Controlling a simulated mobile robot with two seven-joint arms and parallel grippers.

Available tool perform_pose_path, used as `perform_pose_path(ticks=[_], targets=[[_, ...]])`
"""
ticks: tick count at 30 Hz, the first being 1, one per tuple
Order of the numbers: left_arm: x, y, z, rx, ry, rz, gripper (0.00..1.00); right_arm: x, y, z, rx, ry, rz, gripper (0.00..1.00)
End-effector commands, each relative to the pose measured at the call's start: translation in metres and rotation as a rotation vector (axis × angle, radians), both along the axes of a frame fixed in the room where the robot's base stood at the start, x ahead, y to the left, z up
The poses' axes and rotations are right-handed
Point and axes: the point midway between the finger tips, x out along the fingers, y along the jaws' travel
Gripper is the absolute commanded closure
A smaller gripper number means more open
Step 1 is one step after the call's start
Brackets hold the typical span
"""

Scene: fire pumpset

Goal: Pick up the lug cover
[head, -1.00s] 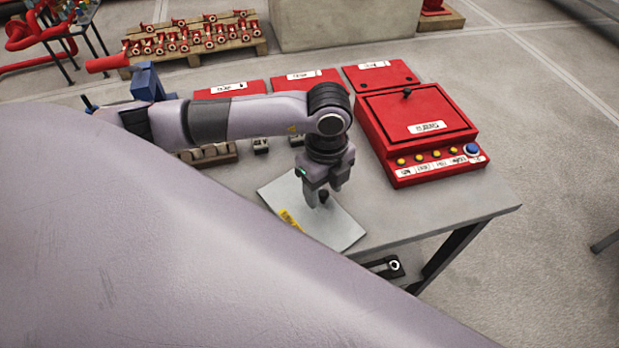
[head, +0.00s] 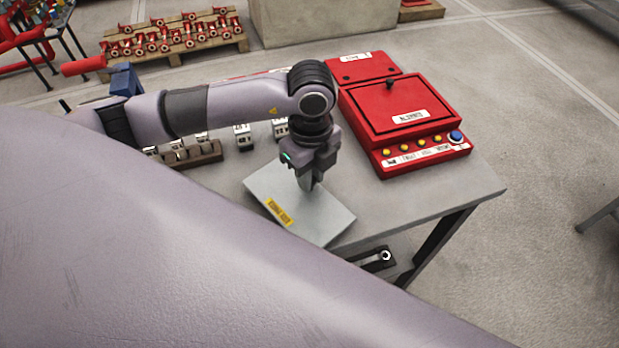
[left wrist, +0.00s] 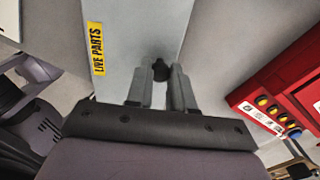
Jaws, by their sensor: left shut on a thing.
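The lug cover (head: 325,217) is a flat grey plate with a yellow label. In the left wrist view the cover (left wrist: 140,30) has its label reading "LIVE PARTS" and a dark knob (left wrist: 161,70). My left gripper (head: 308,186) is above the middle of the plate, pointing down, with its fingers shut on the knob. It also shows in the left wrist view (left wrist: 160,84). The plate appears raised a little above the grey table. In the head view the knob is hidden by the fingers. My right gripper is in neither view.
A red panel box (head: 408,117) with several yellow buttons and a blue one stands on the table (head: 440,190), right of the cover. Small white-and-dark blocks (head: 243,137) and a brown rack (head: 205,153) are behind it. A pallet of red parts (head: 175,40) is on the floor beyond.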

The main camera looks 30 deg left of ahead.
Motion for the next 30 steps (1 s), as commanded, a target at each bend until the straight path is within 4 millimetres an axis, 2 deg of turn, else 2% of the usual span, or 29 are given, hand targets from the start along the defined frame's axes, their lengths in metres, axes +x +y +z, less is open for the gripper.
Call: perform_pose_path(ticks=[15, 21, 30], targets=[[0.001, 0.000, 0.132, 0.001, -0.007, -0.001, 1.00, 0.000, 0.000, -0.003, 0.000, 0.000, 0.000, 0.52], [0.001, 0.000, 0.161, 0.002, -0.005, -0.001, 1.00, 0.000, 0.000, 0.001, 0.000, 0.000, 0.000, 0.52], [0.000, 0.000, 0.175, 0.001, -0.001, -0.001, 1.00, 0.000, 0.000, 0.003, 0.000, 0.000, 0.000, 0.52]])
